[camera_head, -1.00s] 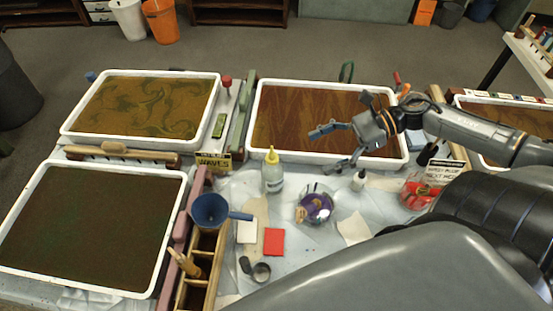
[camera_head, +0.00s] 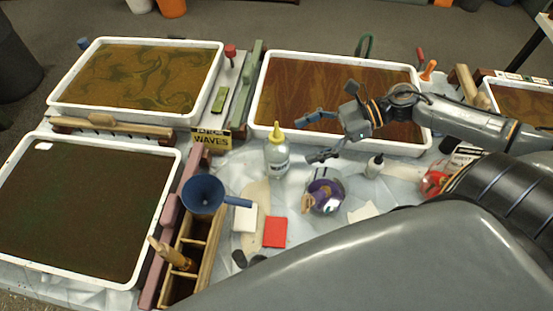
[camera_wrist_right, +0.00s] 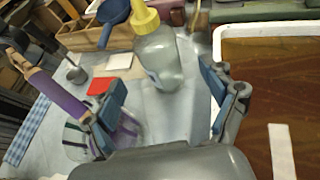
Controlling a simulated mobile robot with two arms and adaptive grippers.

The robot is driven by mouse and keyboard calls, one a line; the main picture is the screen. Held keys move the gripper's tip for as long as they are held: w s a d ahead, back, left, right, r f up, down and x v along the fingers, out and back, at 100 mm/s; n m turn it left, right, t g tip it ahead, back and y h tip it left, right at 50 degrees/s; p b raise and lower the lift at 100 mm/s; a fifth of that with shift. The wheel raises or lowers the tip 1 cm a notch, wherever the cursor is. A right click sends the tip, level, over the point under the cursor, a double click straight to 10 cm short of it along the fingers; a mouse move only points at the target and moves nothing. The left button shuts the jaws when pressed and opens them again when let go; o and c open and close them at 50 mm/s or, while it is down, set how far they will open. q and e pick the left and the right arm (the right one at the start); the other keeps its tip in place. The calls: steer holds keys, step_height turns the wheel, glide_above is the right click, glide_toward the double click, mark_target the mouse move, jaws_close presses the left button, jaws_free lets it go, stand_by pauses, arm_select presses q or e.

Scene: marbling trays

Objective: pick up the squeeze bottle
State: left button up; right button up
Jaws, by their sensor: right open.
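The squeeze bottle (camera_head: 277,158) is clear with a yellow nozzle cap and stands upright on the covered table, in front of the middle tray's left corner. My right gripper (camera_head: 314,138) is open and empty, to the right of the bottle and apart from it in the head view. In the right wrist view the bottle (camera_wrist_right: 158,55) shows ahead, between and beyond the two blue-padded fingertips of the right gripper (camera_wrist_right: 165,88). My left gripper is not in view.
A small dropper bottle (camera_head: 374,166) is further right. A "WAVES" sign (camera_head: 210,140) stands left of the bottle.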

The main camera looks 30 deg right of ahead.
mark_target(277, 151)
steer(key=shift+x, duration=1.25)
steer(key=shift+w+a, duration=0.1)
steer(key=shift+a, duration=0.25)
steer(key=shift+p+x, duration=0.5)
steer(key=shift+x, duration=1.85)
steer(key=shift+r, duration=0.15)
steer(key=c, duration=0.9)
